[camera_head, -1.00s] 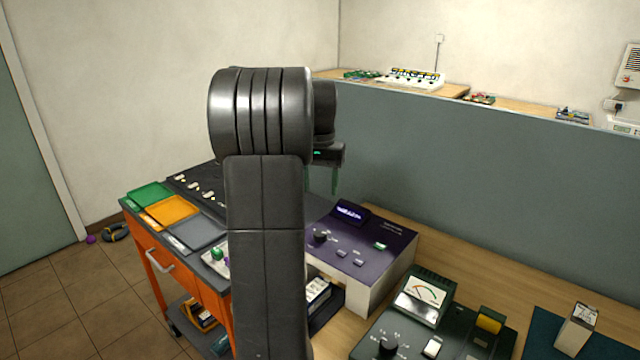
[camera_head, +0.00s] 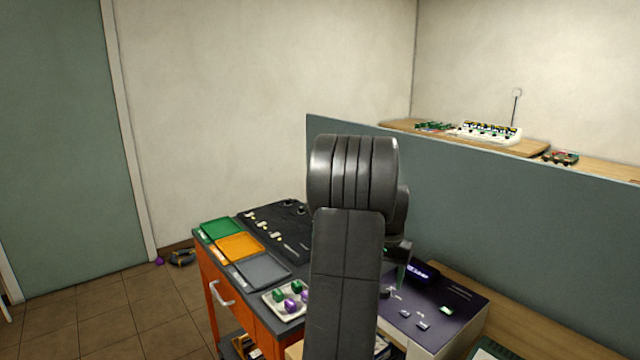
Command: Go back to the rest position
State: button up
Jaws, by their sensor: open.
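My gripper (camera_head: 398,272) shows only in part, behind and to the right of my dark arm. It is open, with nothing seen between its fingers, and one thin greenish finger points down. It hangs over or in front of the purple-topped instrument (camera_head: 458,318); its exact height above the instrument cannot be told. The rest of the gripper is hidden by my arm.
An orange cart (camera_head: 208,285) at left carries green (camera_head: 221,229), orange (camera_head: 239,247) and grey (camera_head: 262,271) trays and a white holder with green and purple knobs (camera_head: 279,312). A grey partition (camera_head: 540,215) stands behind the bench. Tiled floor (camera_head: 110,315) is open at left.

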jog(key=shift+f, duration=1.5)
